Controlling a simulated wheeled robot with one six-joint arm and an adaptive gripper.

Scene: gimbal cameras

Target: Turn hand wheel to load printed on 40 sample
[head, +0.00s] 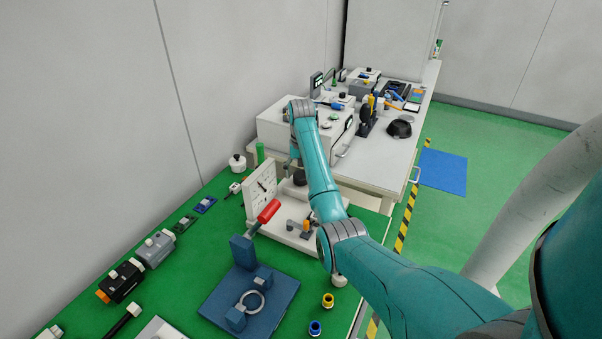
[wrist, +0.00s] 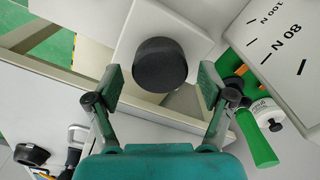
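The black hand wheel (wrist: 160,66) is a round, ribbed knob on a pale block in the wrist view. It also shows in the head view (head: 300,178), beside the white gauge stand. My gripper (wrist: 160,82) is open, with one finger on each side of the wheel; I cannot tell whether they touch it. In the head view my gripper (head: 294,165) is small and partly hidden by my arm. The upright white dial (head: 261,187) has a dark pointer, too small to read. In the wrist view the dial face (wrist: 281,38) shows upside-down 80 N and 100 N. No printed 40 is legible.
A red-handled tool (head: 268,212) and a blue fixture (head: 250,300) are near the dial. A green cylinder (head: 260,153) and a white bottle (head: 237,163) stand behind it. A white instrument box (head: 275,125) stands on the farther bench. Small parts line the wall side.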

